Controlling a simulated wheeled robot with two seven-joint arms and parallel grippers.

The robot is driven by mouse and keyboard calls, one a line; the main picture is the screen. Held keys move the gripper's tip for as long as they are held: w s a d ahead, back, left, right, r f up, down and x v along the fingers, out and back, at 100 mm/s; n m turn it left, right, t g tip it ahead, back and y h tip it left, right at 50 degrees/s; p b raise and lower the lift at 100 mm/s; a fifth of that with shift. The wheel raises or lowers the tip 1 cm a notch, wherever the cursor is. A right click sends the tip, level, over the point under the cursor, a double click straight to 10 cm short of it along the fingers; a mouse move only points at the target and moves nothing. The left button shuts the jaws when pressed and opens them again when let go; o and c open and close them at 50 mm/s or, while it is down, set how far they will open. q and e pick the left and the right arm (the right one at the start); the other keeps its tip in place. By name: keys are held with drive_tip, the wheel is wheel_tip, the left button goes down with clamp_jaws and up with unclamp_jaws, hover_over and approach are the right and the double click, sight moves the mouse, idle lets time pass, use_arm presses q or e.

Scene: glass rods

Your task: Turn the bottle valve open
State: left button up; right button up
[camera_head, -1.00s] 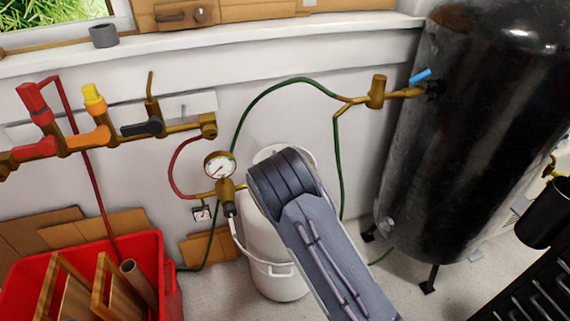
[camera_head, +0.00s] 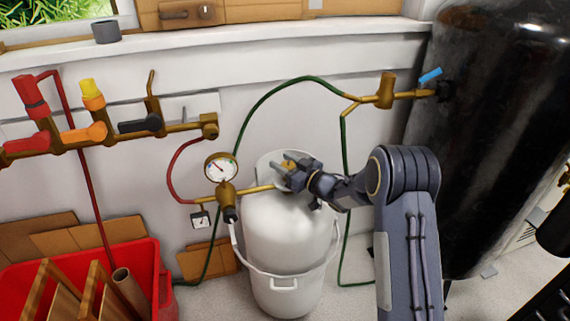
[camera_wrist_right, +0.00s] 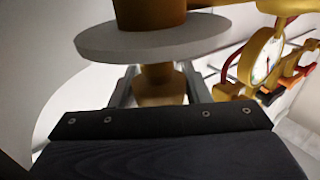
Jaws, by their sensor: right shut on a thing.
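The white gas bottle (camera_head: 285,230) stands upright in a white bucket (camera_head: 290,292) by the wall. Its brass bottle valve (camera_head: 287,166) is at the top, partly hidden by my right gripper (camera_head: 290,172), which reaches in from the right. In the right wrist view, the two grey fingers (camera_wrist_right: 160,88) sit on either side of a brass valve part (camera_wrist_right: 160,72), just by a pale round disc (camera_wrist_right: 152,38). The right gripper is shut on the valve. How far the valve is turned cannot be told. My left gripper is not in view.
A pressure gauge (camera_head: 221,168) with a brass fitting stands just left of the bottle. A green hose (camera_head: 262,98) arches behind it. A black tank (camera_head: 480,150) is at the right, a red crate (camera_head: 150,270) at the lower left. Pipes with coloured handles (camera_head: 85,135) line the wall.

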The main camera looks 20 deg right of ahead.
drive_tip(key=shift+r+n+g+y, duration=0.15)
drive_tip(key=shift+n+g+y, duration=0.15)
drive_tip(key=shift+n+y, duration=0.15)
drive_tip(key=o, duration=1)
drive_tip(key=v, duration=0.7)
drive_tip(key=shift+s+d+p, duration=0.2)
drive_tip(key=shift+s+p, duration=0.15)
drive_tip(key=shift+p, duration=0.05)
